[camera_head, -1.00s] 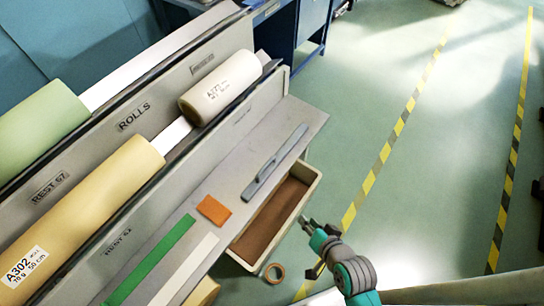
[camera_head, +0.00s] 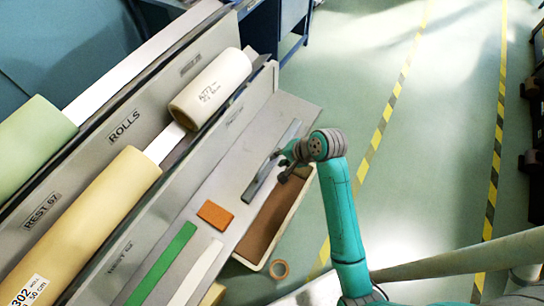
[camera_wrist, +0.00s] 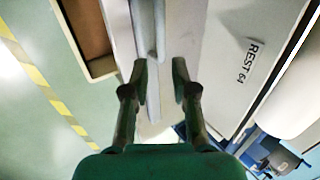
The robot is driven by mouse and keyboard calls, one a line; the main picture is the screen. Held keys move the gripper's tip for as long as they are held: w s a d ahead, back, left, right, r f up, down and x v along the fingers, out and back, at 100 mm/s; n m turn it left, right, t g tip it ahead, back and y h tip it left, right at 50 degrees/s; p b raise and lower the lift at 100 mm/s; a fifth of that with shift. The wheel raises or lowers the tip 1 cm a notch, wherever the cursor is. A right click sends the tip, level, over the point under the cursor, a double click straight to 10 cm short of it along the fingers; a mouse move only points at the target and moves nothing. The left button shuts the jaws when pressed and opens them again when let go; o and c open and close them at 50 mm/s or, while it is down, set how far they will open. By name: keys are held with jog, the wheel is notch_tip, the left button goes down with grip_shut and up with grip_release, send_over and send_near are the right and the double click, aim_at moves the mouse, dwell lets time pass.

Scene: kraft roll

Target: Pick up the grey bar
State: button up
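The grey bar (camera_head: 257,184) lies on the light shelf ledge (camera_head: 222,185), beside an open drawer. It has a raised handle-like strip along it. My gripper (camera_head: 282,164) is over the bar's upper part in the head view and hides some of it. In the wrist view my gripper (camera_wrist: 160,68) is open, with a clear gap between its two fingertips. The bar (camera_wrist: 147,28) runs down toward that gap, nearer the left fingertip. I cannot tell the height between fingertips and bar.
The open brown-lined drawer (camera_head: 236,256) sits right of the ledge. An orange block (camera_head: 215,215), a green strip (camera_head: 160,265) and a white strip (camera_head: 196,272) lie on the ledge. Paper rolls (camera_head: 211,89) rest on the rack at left.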

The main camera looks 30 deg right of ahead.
aim_at(267, 162)
jog(key=shift+x, duration=4.75)
grip_shut()
